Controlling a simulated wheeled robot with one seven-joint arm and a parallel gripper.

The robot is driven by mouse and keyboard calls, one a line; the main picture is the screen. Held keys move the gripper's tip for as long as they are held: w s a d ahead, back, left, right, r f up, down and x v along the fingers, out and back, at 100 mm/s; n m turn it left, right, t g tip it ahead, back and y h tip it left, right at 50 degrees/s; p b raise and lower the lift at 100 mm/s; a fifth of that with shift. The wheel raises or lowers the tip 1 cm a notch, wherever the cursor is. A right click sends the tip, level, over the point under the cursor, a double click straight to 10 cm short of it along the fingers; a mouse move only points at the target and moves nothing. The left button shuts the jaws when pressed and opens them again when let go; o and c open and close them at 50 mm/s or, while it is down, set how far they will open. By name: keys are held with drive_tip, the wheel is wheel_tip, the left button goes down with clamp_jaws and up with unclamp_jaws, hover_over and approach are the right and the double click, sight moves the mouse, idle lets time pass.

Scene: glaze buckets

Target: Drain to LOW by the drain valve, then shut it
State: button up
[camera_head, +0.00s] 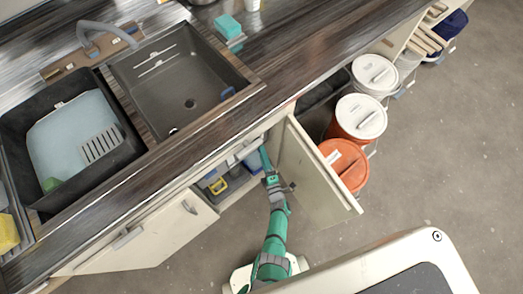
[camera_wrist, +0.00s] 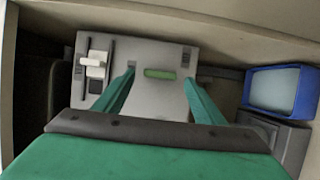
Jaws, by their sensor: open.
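My arm reaches into the open cabinet under the counter, and my gripper (camera_head: 264,156) is partly inside it. In the wrist view my gripper (camera_wrist: 159,80) has its two green fingers apart, with nothing between them. Ahead of the fingers is a grey box (camera_wrist: 142,110) with a green window (camera_wrist: 160,73) and a white slider or lever (camera_wrist: 94,64) at its left. I cannot tell whether this is the drain valve. The dark sink (camera_head: 205,65) has two pale marks on its back wall and a drain hole. The black tub (camera_head: 120,165) left of it has a pale blue surface inside.
The cabinet door (camera_head: 315,180) stands open to the right of my arm. Beyond it stand an orange-lidded bucket (camera_head: 343,160) and white-lidded buckets (camera_head: 362,115). A blue bin (camera_wrist: 285,90) sits right of the grey box. Cabinet walls enclose the gripper closely.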

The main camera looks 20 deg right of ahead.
drive_tip(key=w, duration=0.3)
drive_tip(key=shift+d, duration=0.1)
drive_tip(key=c, duration=1.1)
drive_tip(key=shift+o, duration=0.2)
